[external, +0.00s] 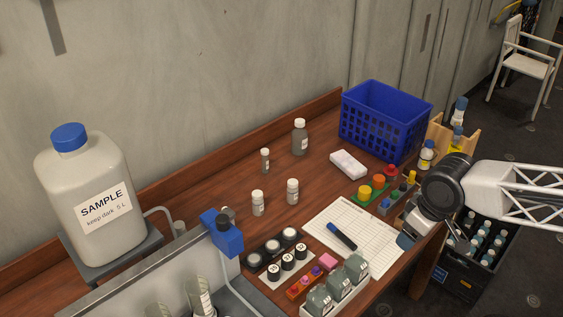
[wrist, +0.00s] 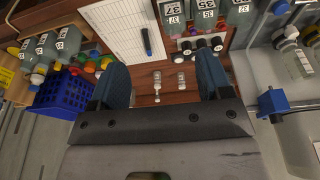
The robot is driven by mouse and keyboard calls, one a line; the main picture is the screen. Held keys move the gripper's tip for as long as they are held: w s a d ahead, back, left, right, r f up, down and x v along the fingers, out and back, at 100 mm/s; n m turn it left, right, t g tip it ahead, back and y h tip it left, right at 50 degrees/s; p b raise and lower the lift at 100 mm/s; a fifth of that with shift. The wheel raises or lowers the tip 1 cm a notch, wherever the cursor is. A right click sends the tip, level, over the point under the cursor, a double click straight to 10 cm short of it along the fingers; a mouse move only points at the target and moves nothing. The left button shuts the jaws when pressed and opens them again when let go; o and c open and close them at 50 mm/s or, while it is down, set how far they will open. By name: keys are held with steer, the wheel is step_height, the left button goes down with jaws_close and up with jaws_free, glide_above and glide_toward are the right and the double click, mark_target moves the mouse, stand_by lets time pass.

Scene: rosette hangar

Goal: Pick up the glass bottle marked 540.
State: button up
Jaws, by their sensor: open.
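No label clearly reads 540, so I cannot tell which bottle it is. Several labelled bottles with blue caps stand by a wooden rack (external: 469,134) at the table's right end; one is the bottle (external: 427,155) in front. In the wrist view they appear at upper left, one bottle (wrist: 68,40) nearest the middle, its number too small to read. A grey bottle with a white cap (external: 300,138) stands at the back of the table. Square grey-green bottles (external: 355,268) with two-digit numbers stand in a white holder.
A blue basket (external: 378,125) stands at the back right. Small vials (external: 292,191) stand mid-table. A paper sheet (external: 370,240) with a dark marker (external: 342,236) lies near the front. Coloured pegs (external: 379,181) sit by the rack. A dark crate of bottles (external: 456,280) is on the floor.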

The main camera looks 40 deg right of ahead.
mark_target(300, 125)
steer(key=w+d+n+h, duration=0.35)
steer(key=w+d, duration=0.25)
steer(key=w, duration=0.5)
steer(key=w+d+n+h, duration=0.2)
steer(key=w+d+n, duration=0.25)
steer(key=w, duration=0.65)
steer(key=w+d+n+h, duration=0.35)
steer(key=w+d, duration=0.25)
steer(key=w, duration=0.4)
steer(key=w+d+f+n+t, duration=0.2)
steer(key=w+d+f+n, duration=0.1)
steer(key=w, duration=0.6)
steer(key=w+d+f+n+t+h, duration=0.1)
steer(key=w+d+f+n+t, duration=0.1)
steer(key=w+f+n, duration=0.4)
steer(key=w+d+f+n+t, duration=0.1)
steer(key=w+d+f+n, duration=0.4)
steer(key=w, duration=0.8)
steer(key=shift+w+t+h, duration=0.3)
steer(key=shift+w+t, duration=0.1)
steer(key=shift+d, duration=0.1)
steer(key=shift+x, duration=1.25)
steer(key=shift+f, duration=0.1)
